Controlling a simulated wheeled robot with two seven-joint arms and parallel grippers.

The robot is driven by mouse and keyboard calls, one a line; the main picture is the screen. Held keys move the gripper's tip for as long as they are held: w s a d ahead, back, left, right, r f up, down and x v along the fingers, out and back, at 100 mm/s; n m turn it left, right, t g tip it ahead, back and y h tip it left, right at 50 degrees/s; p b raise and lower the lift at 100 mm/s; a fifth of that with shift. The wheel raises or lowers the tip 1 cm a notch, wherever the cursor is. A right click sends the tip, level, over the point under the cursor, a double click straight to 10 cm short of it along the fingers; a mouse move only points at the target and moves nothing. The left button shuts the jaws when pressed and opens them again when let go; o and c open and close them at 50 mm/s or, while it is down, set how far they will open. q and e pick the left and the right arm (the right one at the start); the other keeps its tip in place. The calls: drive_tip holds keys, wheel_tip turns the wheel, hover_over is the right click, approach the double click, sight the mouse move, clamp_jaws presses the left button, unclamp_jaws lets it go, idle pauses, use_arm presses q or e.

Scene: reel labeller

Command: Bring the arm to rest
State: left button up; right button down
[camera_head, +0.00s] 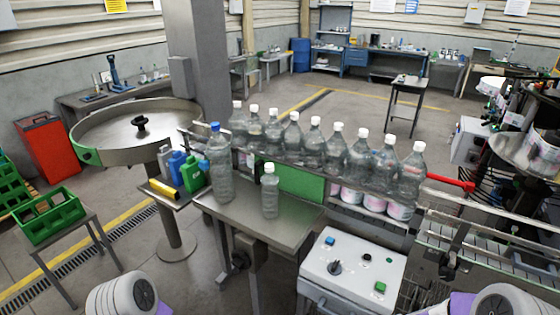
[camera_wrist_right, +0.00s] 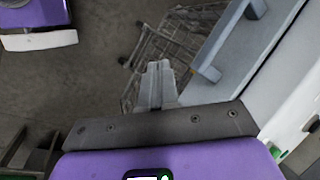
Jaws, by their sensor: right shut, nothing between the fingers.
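My right gripper (camera_wrist_right: 157,68) shows in the right wrist view, with its two grey fingers together and nothing between them. Its tips are above the floor, near a wire cart (camera_wrist_right: 160,45). In the head view, a grey-white link of my left arm (camera_head: 122,295) is at the bottom left and one of my right arm (camera_head: 503,300) is at the bottom right. Neither gripper's fingers show there. The left gripper is not identifiable in either view.
A control box (camera_head: 350,270) stands at the front. A metal table (camera_head: 240,232) bears a small clear bottle (camera_head: 270,192) and a tall blue-capped bottle (camera_head: 219,165). Several white-capped bottles (camera_head: 315,142) stand behind. A green crate (camera_head: 50,216) and a round turntable (camera_head: 135,130) are left.

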drive_tip(key=s+a+f+n+g+y, duration=0.2)
drive_tip(key=s+a+f+n+g, duration=0.1)
drive_tip(key=s+a+f+n, duration=0.9)
use_arm(q)
wheel_tip(320, 180, down, 10)
drive_tip(key=b, duration=0.9)
drive_tip(key=shift+w+r, duration=0.2)
drive_tip(key=shift+r, duration=0.05)
use_arm(e)
wheel_tip(320, 180, down, 8)
drive_tip(key=s, duration=0.1)
drive_tip(key=shift+f+n, duration=0.25)
drive_tip(key=shift+n, duration=0.15)
